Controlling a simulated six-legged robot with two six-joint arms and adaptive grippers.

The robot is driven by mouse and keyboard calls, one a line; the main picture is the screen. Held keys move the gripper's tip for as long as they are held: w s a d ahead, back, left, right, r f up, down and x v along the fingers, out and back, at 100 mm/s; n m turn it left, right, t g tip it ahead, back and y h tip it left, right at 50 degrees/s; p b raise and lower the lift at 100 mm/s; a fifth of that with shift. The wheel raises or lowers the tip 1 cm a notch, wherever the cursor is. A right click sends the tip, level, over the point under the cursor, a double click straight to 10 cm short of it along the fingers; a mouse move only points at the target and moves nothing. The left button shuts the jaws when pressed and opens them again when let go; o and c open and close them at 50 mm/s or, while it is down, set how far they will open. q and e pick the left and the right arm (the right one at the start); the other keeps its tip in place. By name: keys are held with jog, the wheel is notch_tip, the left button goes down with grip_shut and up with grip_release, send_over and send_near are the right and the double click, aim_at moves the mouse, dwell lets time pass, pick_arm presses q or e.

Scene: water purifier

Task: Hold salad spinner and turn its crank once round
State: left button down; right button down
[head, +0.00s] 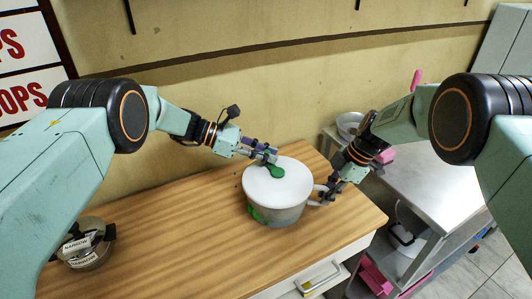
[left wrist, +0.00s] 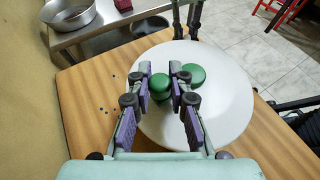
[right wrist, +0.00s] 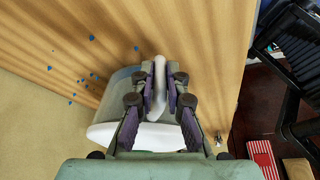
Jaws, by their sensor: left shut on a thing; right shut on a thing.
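The salad spinner (head: 278,193) stands upright on the wooden counter, with a round white lid and a grey bowl. A green crank (head: 275,171) sits on top of the lid. My left gripper (head: 268,156) is at the crank; in the left wrist view its fingers close around the green knob (left wrist: 158,84). My right gripper (head: 326,193) is at the bowl's right side. In the right wrist view it is shut on the white side handle (right wrist: 158,88). A green patch shows low on the bowl's left side. The knob is partly hidden by the fingers.
A glass pot with a labelled lid (head: 86,245) stands at the counter's left. A metal table (head: 420,170) with a metal bowl (head: 350,124) is to the right. The wooden counter (head: 170,210) is clear between pot and spinner. A wall runs behind.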

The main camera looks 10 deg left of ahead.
pick_arm(q)
jog(key=c, duration=1.2)
grip_release()
jog(key=v, duration=1.2)
jog(key=shift+r, duration=0.1)
